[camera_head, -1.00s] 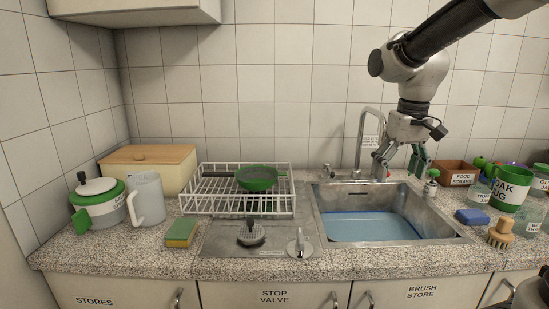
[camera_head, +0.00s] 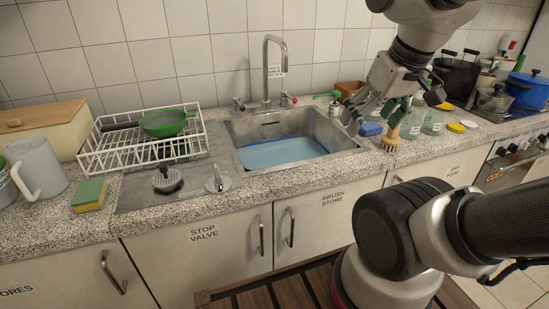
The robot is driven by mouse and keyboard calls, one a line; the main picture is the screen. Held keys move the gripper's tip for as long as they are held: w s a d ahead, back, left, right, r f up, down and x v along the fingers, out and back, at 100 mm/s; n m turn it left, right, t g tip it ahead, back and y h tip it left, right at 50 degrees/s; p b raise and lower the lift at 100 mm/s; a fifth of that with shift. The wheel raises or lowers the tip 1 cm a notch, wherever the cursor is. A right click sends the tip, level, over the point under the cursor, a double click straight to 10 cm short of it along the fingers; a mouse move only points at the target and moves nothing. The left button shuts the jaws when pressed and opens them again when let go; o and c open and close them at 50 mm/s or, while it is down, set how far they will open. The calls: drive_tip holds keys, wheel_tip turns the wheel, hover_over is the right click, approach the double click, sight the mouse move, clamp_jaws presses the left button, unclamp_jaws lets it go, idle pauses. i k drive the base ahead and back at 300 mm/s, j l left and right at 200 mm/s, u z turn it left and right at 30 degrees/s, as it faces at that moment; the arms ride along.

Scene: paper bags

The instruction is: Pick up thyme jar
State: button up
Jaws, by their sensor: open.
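I cannot make out a jar labelled thyme. Clear glass jars stand right of the sink, one (camera_head: 412,125) close to the brush and another (camera_head: 433,122) farther right; their labels are too small to read. My gripper (camera_head: 371,118) is open and empty, pointing down over the counter at the right end of the sink. It hides part of the counter behind it.
A blue sponge (camera_head: 371,129) and a wooden brush (camera_head: 391,141) lie close below my gripper. The sink (camera_head: 350,140) holds blue water, with a tap (camera_head: 266,70) behind. Pots, including a blue one (camera_head: 528,90), stand far right.

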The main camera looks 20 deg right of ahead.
sight(410, 126)
drive_tip(key=z, duration=1.3)
